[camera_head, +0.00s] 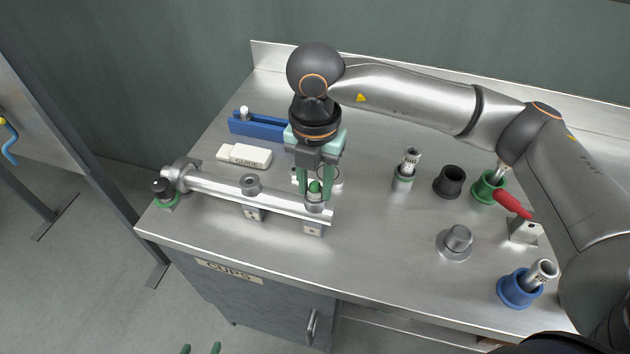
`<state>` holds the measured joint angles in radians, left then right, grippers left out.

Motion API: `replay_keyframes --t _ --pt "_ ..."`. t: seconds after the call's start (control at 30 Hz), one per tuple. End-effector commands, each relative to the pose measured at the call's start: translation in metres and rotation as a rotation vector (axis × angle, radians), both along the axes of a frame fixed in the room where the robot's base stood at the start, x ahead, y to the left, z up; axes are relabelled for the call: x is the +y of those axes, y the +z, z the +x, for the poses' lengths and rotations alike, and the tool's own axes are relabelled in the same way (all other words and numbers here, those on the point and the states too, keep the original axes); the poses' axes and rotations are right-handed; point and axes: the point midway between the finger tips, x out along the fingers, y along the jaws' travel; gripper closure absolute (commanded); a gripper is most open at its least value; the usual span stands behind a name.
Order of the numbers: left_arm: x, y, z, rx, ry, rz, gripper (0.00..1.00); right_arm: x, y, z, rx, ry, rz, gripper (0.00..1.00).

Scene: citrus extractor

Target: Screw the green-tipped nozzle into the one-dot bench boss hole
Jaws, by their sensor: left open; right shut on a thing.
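My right gripper (314,189) points down over the front end of a metal bar on the bench. It is shut on the green-tipped nozzle (315,187), whose green tip shows between the fingers. The nozzle is upright at the top of the one-dot bench boss (313,229); the hole itself is hidden, and I cannot tell how deep the nozzle sits.
Another boss with more dots (253,213) is left along the bar (215,187). A white GUIDE block (245,155) and a blue holder (260,126) lie behind. Right are a green cup (488,188), black cup (449,181), blue cup (518,289), grey knob (457,241) and red-handled lever (513,206).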

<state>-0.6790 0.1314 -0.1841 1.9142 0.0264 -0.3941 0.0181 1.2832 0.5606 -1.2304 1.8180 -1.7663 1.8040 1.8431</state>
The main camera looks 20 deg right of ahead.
Motion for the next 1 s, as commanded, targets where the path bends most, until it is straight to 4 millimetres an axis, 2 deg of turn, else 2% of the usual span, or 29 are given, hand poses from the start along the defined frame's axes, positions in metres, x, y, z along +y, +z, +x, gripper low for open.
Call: replay_keyframes --t 0.4,0.73,0.77,0.87,1.0 --pt "0.0 0.0 0.0 0.0 0.0 0.0 0.33 0.0001 -0.0007 0.0 0.0 -0.534 0.0 0.93" --pt "0.0 0.0 0.0 0.0 0.0 0.0 0.33 0.0001 -0.0008 -0.0001 0.0 -0.591 0.0 0.93" --pt "0.0 0.0 0.0 0.0 0.0 0.0 0.33 0.0001 -0.0008 -0.0001 0.0 -0.59 0.0 0.58" --pt "0.0 0.0 0.0 0.0 0.0 0.0 0.33 0.0001 -0.0008 -0.0001 0.0 -0.589 0.0 0.47" --pt "0.0001 0.0 0.0 0.0 0.0 0.0 0.33 0.0001 -0.0007 0.0 0.0 -0.589 0.0 0.46"
